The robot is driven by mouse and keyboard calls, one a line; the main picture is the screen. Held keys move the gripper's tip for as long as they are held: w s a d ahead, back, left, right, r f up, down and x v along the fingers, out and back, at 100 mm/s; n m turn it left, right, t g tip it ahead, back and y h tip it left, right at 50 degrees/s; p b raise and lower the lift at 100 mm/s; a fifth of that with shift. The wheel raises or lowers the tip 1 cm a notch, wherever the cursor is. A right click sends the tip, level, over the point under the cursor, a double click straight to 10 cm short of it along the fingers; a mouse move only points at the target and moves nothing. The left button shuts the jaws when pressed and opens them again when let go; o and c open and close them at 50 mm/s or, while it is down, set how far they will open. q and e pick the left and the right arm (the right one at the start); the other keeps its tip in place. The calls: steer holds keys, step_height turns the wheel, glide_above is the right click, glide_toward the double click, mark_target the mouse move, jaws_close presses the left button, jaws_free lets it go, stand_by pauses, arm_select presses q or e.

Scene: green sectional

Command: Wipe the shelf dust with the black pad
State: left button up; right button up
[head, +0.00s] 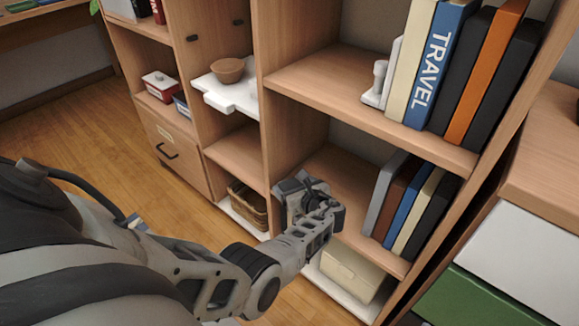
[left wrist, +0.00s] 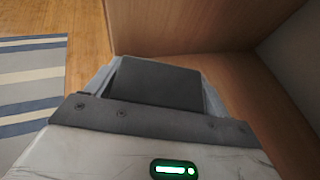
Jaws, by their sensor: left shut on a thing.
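My left gripper (head: 318,207) reaches into the lower middle shelf compartment of the wooden bookcase, left of a row of books. In the left wrist view, the black pad (left wrist: 155,83) is a dark flat block between the fingers, and my left gripper is shut on it. The pad is hard to make out in the head view, hidden by the gripper. The shelf board (head: 345,185) shows behind the gripper. I cannot make out dust on it, nor whether the pad touches the board. My right gripper is not in view.
Several books (head: 405,205) stand at the right of this compartment. Above are more books (head: 455,75) with a white bookend. A brown bowl (head: 228,70) sits on a white shelf to the left. A cream box (head: 350,270) and a wicker basket (head: 247,203) are low down.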

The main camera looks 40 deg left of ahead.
arm_select(q)
steer(key=r+p, duration=0.2)
steer(key=shift+s+a+r, duration=0.2)
steer(key=shift+s+r, duration=0.15)
steer(key=shift+r+p, duration=0.35)
steer(key=shift+p, duration=0.05)
steer(key=shift+w+r+p, duration=0.1)
steer(key=shift+r+p, duration=0.3)
step_height(320, 180, up, 2)
steer(key=shift+p, duration=1.05)
steer(key=shift+r+p, duration=0.9)
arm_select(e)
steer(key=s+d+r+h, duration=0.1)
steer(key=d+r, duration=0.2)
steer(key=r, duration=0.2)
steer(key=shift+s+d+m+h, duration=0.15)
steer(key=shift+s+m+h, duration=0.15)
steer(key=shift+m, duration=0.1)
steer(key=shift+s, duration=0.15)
